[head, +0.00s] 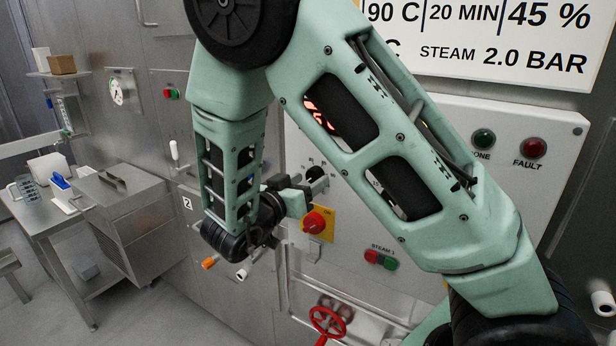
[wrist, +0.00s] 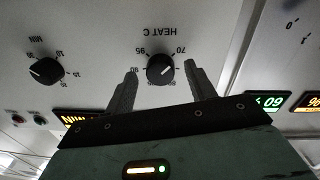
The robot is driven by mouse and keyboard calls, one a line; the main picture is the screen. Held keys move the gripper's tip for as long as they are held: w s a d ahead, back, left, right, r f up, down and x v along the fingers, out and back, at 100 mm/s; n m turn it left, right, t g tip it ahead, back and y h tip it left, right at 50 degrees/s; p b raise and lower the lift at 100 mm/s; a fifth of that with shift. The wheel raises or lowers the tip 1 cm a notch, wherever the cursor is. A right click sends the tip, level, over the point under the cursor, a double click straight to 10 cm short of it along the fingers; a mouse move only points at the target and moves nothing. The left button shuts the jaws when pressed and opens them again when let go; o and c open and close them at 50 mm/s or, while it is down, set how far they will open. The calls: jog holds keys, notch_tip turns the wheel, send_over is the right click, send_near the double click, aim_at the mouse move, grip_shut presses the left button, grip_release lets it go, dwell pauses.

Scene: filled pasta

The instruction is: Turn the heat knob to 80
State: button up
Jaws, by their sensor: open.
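The heat knob (wrist: 160,68) is a round black dial under the upside-down label HEAT C in the wrist view. Figures 70, 90 and 95 are readable around it; the figure at its lower right is partly hidden. A pale mark shows on the knob's upper right, toward 70, but its exact setting is hard to read. My gripper (wrist: 161,71) is open, with one finger on each side of the knob; contact cannot be told. In the head view my gripper (head: 317,185) is at the control panel, and the arm hides most of the dials.
A second black dial (wrist: 46,71), marked MIN, sits left of the heat knob in the wrist view. In the head view, a red switch on a yellow plate (head: 316,222) is just below my gripper. A red valve wheel (head: 327,320) is lower. A steel table (head: 60,205) stands left.

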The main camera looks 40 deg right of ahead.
jog(key=shift+w+d, duration=0.15)
jog(key=shift+d, duration=0.3)
jog(key=c, duration=1)
